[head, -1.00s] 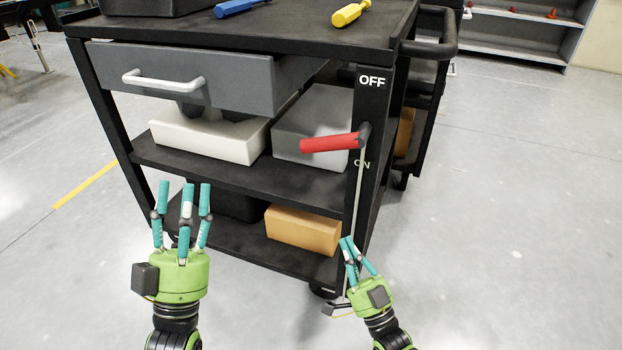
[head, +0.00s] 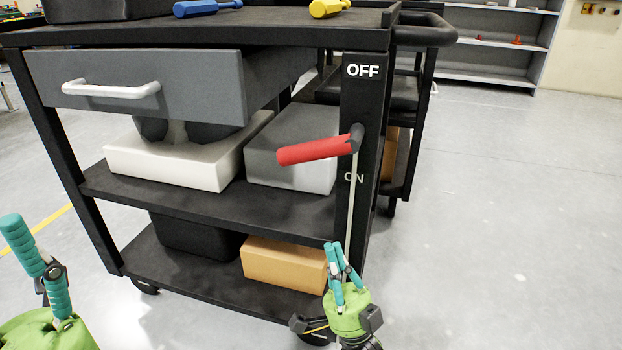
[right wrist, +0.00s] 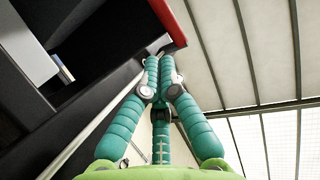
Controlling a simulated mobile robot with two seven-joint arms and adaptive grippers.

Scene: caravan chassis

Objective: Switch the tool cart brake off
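The brake lever's red handle (head: 314,150) juts left from a dark mount on the tool cart's (head: 210,203) front right post. It sits below the white OFF label (head: 363,71) and just above the partly covered ON label (head: 353,178). A thin rod (head: 350,215) runs down from it. My right gripper (head: 334,247) is below the handle and apart from it, fingers up, tips together and empty. In the right wrist view the red handle (right wrist: 168,18) is beyond the fingertips (right wrist: 160,62). My left gripper (head: 14,226) is partly cut off at the left edge.
The cart holds a grey drawer (head: 140,88), boxes on its shelves, and a blue tool (head: 205,8) and a yellow tool (head: 328,8) on top. Another dark cart (head: 408,130) stands behind. The floor to the right (head: 510,200) is clear.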

